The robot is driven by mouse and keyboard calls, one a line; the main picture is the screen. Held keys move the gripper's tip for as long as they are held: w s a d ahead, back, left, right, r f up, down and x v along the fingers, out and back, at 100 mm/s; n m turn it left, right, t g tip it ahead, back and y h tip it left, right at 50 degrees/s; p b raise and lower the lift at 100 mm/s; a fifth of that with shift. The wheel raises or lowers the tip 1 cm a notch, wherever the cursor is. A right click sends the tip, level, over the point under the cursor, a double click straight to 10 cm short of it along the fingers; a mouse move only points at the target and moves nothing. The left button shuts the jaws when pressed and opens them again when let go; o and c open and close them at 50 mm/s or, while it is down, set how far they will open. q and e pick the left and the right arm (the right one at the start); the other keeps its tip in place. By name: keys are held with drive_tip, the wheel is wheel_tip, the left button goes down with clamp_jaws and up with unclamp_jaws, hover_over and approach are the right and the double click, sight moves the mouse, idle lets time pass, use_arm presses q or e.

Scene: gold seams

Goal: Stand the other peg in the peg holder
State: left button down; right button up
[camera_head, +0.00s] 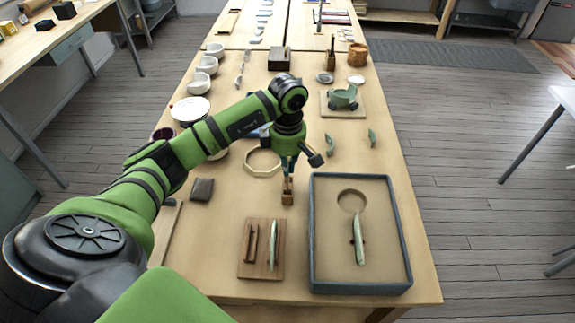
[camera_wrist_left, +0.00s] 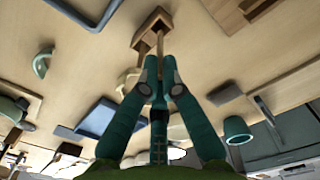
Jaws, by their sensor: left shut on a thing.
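My left gripper (camera_head: 289,166) is above the peg holder (camera_head: 288,199), a small wooden block in the middle of the table. In the left wrist view the gripper (camera_wrist_left: 160,72) is shut on a thin wooden peg (camera_wrist_left: 160,44). The peg points toward the dark opening of the peg holder (camera_wrist_left: 143,38). Its far end is at or in this opening; I cannot tell how deep it sits. In the head view the peg (camera_head: 288,182) looks about upright. My right gripper is not in view.
A wooden board (camera_head: 245,272) with a brown piece and a pale green shard lies in front. A blue-rimmed sand tray (camera_head: 312,240) is to its right.

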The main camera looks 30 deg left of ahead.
use_arm(q)
drive_tip(key=shift+f+b, duration=0.35)
drive_tip(key=shift+b, duration=0.25)
idle(1.0)
drive_tip(key=shift+f+b, duration=0.85)
drive_tip(key=shift+f, duration=0.1)
idle(0.4)
idle(0.6)
drive_tip(key=shift+f+b, duration=1.2)
drive_tip(key=shift+b, duration=0.15)
idle(0.9)
drive_tip(key=c, duration=1.4)
unclamp_jaws()
drive_tip(key=shift+o, duration=0.2)
drive_tip(key=o, duration=0.5)
drive_tip(key=shift+r, duration=0.2)
